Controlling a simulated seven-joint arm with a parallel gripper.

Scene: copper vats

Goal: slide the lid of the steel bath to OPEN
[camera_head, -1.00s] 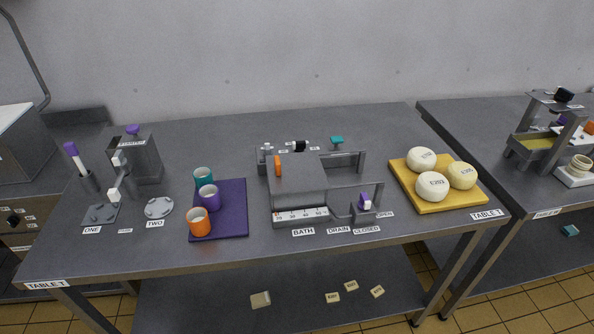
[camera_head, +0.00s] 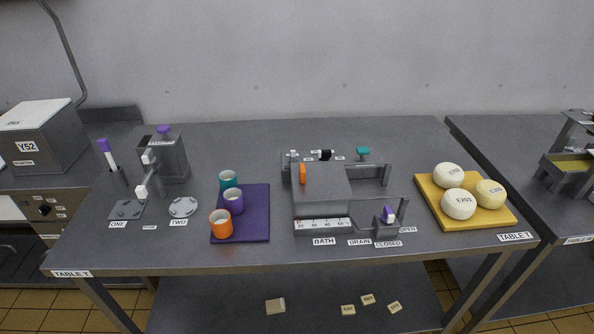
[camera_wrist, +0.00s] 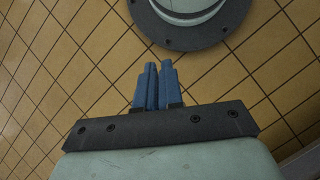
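The steel bath (camera_head: 322,225) stands on the table in the head view, with a scale strip on its front and a BATH label below. Its grey lid (camera_head: 320,184) covers the left part of the bath, and rails run out to the right of it. An orange handle (camera_head: 302,174) stands at the lid's left side. OPEN and CLOSED labels lie at the right, by a purple-topped drain part (camera_head: 388,215). My gripper (camera_wrist: 158,66) shows only in the wrist view, above the tiled floor. Its blue fingers are close together with nothing between them, away from the bath.
A purple mat (camera_head: 258,212) with several cups lies left of the bath. A yellow board (camera_head: 478,217) with pale balls lies to the right. A dispenser (camera_head: 172,155) and discs stand at the far left.

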